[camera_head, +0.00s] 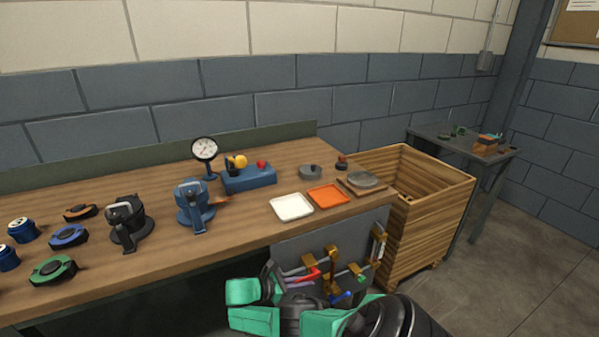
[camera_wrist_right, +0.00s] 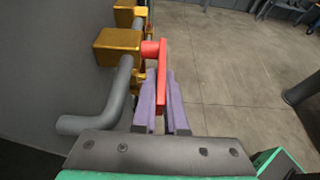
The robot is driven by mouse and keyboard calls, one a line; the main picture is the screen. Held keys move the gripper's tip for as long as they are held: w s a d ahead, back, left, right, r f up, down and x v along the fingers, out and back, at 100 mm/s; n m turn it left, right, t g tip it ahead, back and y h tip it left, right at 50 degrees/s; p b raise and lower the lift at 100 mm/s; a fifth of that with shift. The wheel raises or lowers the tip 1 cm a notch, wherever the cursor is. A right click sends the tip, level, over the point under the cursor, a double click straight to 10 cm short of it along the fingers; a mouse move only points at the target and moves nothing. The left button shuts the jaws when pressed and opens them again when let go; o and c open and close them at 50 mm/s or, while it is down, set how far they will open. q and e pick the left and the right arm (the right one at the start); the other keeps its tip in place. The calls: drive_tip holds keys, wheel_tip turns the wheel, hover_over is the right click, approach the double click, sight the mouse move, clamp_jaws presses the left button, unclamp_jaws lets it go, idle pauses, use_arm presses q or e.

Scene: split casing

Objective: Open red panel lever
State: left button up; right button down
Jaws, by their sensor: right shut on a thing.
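The grey panel (camera_head: 325,237) hangs below the front edge of the workbench, with brass blocks, grey bent handles and coloured levers on it. The red lever (camera_wrist_right: 162,62) shows in the right wrist view, joined by a red hub to a brass block (camera_wrist_right: 118,47). It also shows in the head view (camera_head: 301,277), partly hidden by my arm. My right gripper (camera_wrist_right: 162,88) has its purple fingers on either side of the red lever's bar and is shut on it. The left gripper does not show in either view.
A grey bent handle (camera_wrist_right: 112,105) runs close to the left of my right fingers. A wooden crate (camera_head: 432,222) stands right of the panel. A white tray (camera_head: 291,207) and an orange tray (camera_head: 328,196) lie on the bench (camera_head: 160,263) above. Open floor lies right of the lever.

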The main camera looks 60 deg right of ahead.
drive_tip(key=shift+s+f, duration=0.2)
drive_tip(key=c, duration=1.2)
unclamp_jaws()
drive_tip(key=shift+c, duration=0.2)
drive_tip(key=shift+d, duration=0.15)
drive_tip(key=b+v, duration=0.1)
drive_tip(key=v, duration=1.3)
drive_tip(key=shift+w, duration=0.2)
